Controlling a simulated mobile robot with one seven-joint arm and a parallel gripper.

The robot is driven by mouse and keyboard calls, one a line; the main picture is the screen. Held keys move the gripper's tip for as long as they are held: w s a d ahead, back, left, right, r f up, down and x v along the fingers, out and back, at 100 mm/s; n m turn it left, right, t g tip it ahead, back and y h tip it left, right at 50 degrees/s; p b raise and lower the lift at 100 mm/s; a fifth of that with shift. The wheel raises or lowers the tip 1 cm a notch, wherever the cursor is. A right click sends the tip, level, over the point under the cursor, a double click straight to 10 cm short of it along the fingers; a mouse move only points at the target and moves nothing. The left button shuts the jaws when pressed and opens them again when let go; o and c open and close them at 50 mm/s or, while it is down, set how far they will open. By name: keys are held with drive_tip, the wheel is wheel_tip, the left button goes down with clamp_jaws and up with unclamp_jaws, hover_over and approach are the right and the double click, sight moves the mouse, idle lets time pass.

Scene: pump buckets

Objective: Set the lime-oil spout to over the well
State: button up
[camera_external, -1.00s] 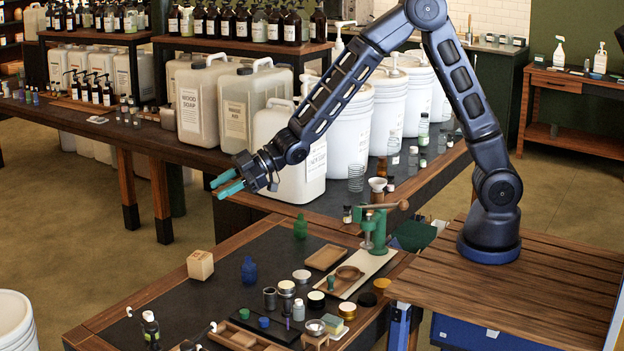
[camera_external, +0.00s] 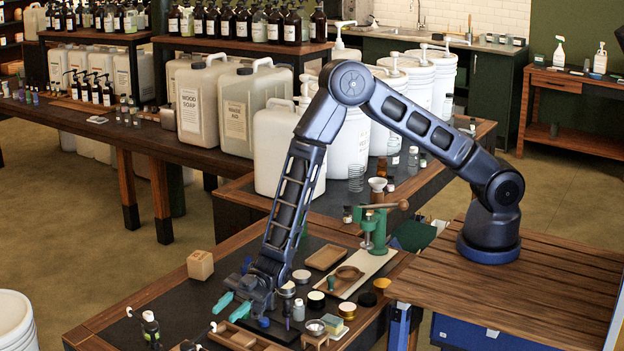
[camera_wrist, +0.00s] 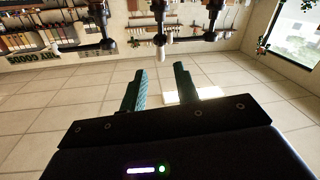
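Dark pump bottles stand at the front left of the low table: one dark bottle (camera_external: 151,329) shows with its spout pointing left to a white tip (camera_external: 129,311), and another bottle (camera_external: 187,346) is cut off by the bottom edge. The labels are too small to read, so I cannot tell which is lime-oil. My gripper (camera_external: 231,306) is open and empty, low over the table to their right, teal fingers apart. In the wrist view, which is upside down, the fingers (camera_wrist: 159,84) point toward several dark pump heads, the middle pump (camera_wrist: 160,38) having a pale tip. I cannot make out the well clearly.
A wooden tray (camera_external: 226,330) lies just below my gripper. Jars, a glass bottle (camera_external: 299,310) and a green press (camera_external: 374,232) stand to the right. A wooden block (camera_external: 200,265) is at the table's left edge. The dark table top left of my gripper is mostly clear.

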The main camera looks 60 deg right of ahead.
sight(210, 328)
drive_tip(key=a, duration=0.3)
drive_tip(key=s+a, duration=0.1)
drive_tip(key=a, duration=0.6)
drive_tip(key=shift+s+a, duration=0.3)
drive_tip(key=shift+a, duration=0.05)
clamp_jaws()
